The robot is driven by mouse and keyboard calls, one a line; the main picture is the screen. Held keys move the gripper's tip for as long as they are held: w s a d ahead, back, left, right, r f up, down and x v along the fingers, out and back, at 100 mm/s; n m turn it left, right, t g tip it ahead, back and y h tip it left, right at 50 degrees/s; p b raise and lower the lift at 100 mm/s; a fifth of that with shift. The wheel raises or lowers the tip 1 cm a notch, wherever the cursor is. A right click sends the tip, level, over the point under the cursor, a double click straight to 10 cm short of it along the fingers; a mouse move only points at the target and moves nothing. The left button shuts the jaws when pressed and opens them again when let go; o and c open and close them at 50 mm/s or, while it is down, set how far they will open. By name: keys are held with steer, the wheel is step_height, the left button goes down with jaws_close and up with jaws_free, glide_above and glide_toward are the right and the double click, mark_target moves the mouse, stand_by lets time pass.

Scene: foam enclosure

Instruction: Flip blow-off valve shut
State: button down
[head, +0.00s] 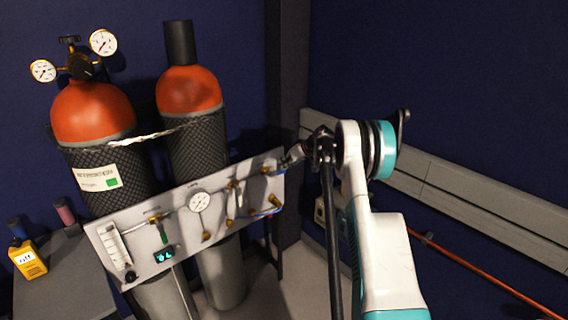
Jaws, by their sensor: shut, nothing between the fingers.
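A pale valve panel (150,243) stands tilted in front of two gas cylinders. It carries several small brass fittings and levers; a brass fitting (267,170) sits at its upper right, and a brass piece with a blue part (268,211) sits at its right edge. I cannot tell which one is the blow-off valve, nor its lever position. My gripper (292,156) is shut and empty, at the panel's upper right corner, beside the upper right fitting. Whether it touches the fitting or panel is too small to tell.
Two orange-topped cylinders (92,112) (190,90) stand behind the panel, strapped together. The panel bears a round gauge (199,202) and a flow tube (116,246). A dark post (287,80) stands behind my gripper.

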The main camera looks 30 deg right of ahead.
step_height(320, 180, down, 10)
steer(key=a+y+b, duration=0.1)
steer(key=a+b, duration=0.1)
steer(key=shift+r+m+y, duration=0.25)
steer(key=shift+m+y, duration=0.05)
steer(key=shift+m, duration=0.1)
stand_by(0.6)
steer(key=shift+s, duration=0.1)
stand_by(0.3)
steer(key=shift+d, duration=0.1)
stand_by(1.3)
